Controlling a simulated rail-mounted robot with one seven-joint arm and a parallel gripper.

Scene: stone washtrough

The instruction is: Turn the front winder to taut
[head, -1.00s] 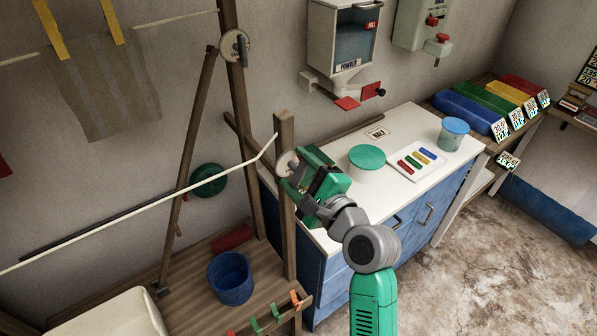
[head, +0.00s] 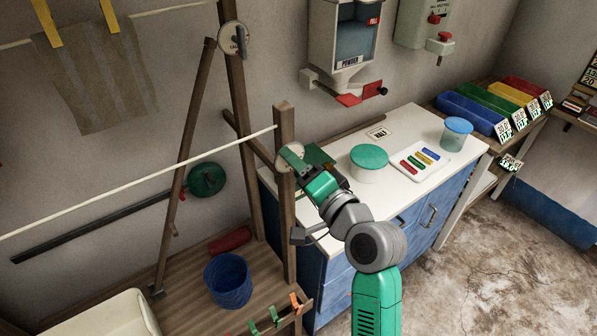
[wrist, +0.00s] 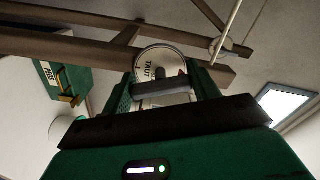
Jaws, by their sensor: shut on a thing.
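The front winder (head: 290,157) is a round pale dial near the top of the front wooden post (head: 285,190). In the wrist view its dial (wrist: 155,62) shows the word TAUT. My gripper (wrist: 164,88) is shut on the winder's grey handle (wrist: 163,87), which lies crosswise between the two green fingers. In the head view my gripper (head: 301,168) is tilted beside the post and hides part of the winder. The pale line (head: 150,185) runs straight from the post to the left edge.
The rear winder (head: 233,40) sits on a taller post behind. A white-topped cabinet (head: 400,135) with a green-lidded tub (head: 368,163) stands right of my gripper. A blue bucket (head: 228,281) and clipped pegs (head: 275,314) are below.

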